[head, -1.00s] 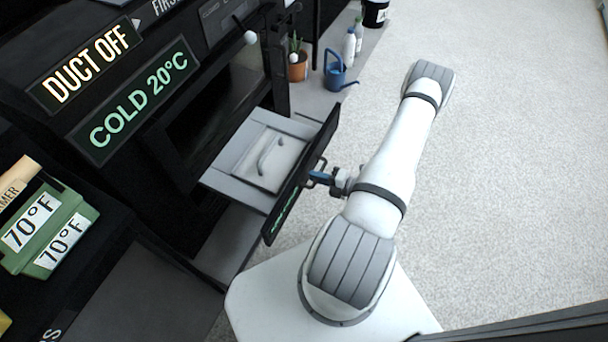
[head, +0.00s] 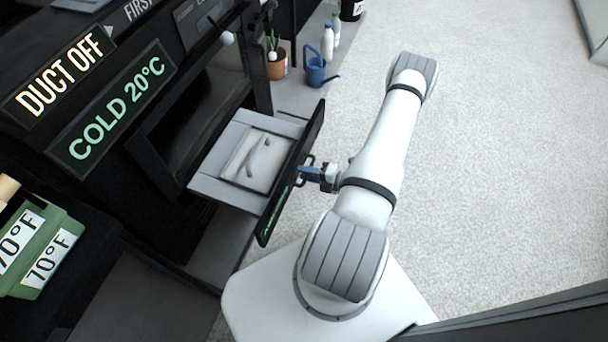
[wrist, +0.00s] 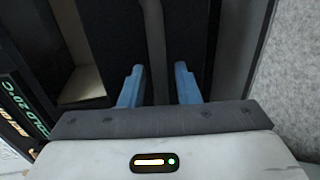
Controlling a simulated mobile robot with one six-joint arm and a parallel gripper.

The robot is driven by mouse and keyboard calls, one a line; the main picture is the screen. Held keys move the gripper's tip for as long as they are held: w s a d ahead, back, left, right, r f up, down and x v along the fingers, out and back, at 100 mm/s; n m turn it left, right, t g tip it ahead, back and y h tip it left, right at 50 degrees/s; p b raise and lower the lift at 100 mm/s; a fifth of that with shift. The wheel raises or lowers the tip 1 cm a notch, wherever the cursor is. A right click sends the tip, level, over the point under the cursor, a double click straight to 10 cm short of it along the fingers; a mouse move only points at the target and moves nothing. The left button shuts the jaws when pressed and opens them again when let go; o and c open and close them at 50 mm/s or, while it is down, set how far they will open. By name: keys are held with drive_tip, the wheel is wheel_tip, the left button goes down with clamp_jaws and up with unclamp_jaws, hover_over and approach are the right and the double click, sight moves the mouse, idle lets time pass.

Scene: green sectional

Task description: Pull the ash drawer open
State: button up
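The ash drawer (head: 207,188) stands pulled out from the black stove, its dark front panel (head: 272,215) well clear of the stove body. A pale tray with a curved grey handle (head: 258,158) lies inside it. My gripper (head: 306,173) is at the bar handle on the drawer front. In the wrist view, the blue fingers of my gripper (wrist: 158,88) stand apart on either side of the dark handle bar (wrist: 155,40), with gaps visible beside the bar. Whether either finger touches it is hard to tell.
A blue watering can (head: 316,72), a potted plant (head: 276,64) and bottles (head: 328,42) stand beyond the drawer. A green box with temperature labels (head: 40,250) sits at the left. The pale carpet (head: 480,180) to the right is clear.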

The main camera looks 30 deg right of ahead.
drive_tip(key=p+v, duration=0.2)
drive_tip(key=v, duration=0.5)
drive_tip(key=shift+s+d, duration=0.25)
drive_tip(key=shift+s, duration=0.05)
drive_tip(key=w+a+r+n+g+p, duration=0.1)
drive_tip(key=a+r+n+g+p, duration=0.3)
drive_tip(key=r+n, duration=0.65)
drive_tip(key=w+a+r+n+g+p, duration=0.2)
drive_tip(key=r+n+g+p, duration=0.25)
drive_tip(key=r, duration=1.05)
drive_tip(key=w+a+r+n+g+p, duration=0.1)
drive_tip(key=a+r+n+g+p, duration=0.3)
drive_tip(key=r+n, duration=0.6)
drive_tip(key=s+a+r+n+t+h+p, duration=0.1)
drive_tip(key=r+n+p, duration=0.4)
drive_tip(key=r, duration=0.7)
drive_tip(key=s+a+r+n+t+h+p, duration=0.1)
drive_tip(key=s+a+r+n+h+p, duration=0.3)
drive_tip(key=r+n, duration=0.5)
drive_tip(key=s+a+r+n+t+h+p, duration=0.1)
drive_tip(key=s+a+r+n+h+p, duration=0.2)
drive_tip(key=r, duration=1.4)
drive_tip(key=a+n+h+p, duration=0.1)
drive_tip(key=n+p, duration=0.3)
drive_tip(key=p, duration=0.1)
drive_tip(key=shift+s+a+n+h, duration=0.15)
drive_tip(key=shift+a+n+h, duration=0.1)
drive_tip(key=shift+n+h, duration=0.05)
